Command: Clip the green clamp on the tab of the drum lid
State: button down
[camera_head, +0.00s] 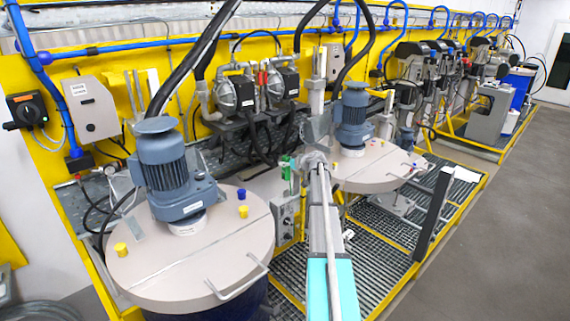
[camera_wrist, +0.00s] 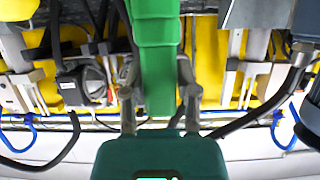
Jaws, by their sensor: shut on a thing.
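The green clamp (camera_wrist: 157,60) fills the upper middle of the wrist view, between the two fingers of my gripper (camera_wrist: 158,92), which is shut on it. In the head view a small bit of green, the clamp (camera_head: 286,168), shows at the far end of my arm, left of the wrist. It is held up in the space between two drums. The near drum lid (camera_head: 160,268) is a large beige disc at the lower left. A second drum lid (camera_head: 378,168) lies to the right behind my arm. I cannot make out a tab on either lid.
A blue-grey agitator motor (camera_head: 170,172) stands on the near lid, another (camera_head: 354,118) on the far one. The near lid bears yellow and blue caps and a bent handle (camera_head: 237,281). A dark post (camera_head: 433,213) stands right. The grey floor at right is free.

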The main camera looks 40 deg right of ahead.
aim_at(288, 179)
jog(key=shift+f+b, duration=2.05)
jog(key=shift+f, duration=0.1)
jog(key=shift+s+f+b, duration=0.1)
jog(key=shift+f+b, duration=1.1)
jog(key=shift+a+f+b, duration=0.1)
jog(key=shift+f+b, duration=0.8)
jog(key=shift+b, duration=0.05)
dwell(0.5)
jog(key=shift+c, duration=1.5)
grip_release()
jog(key=shift+r, duration=0.2)
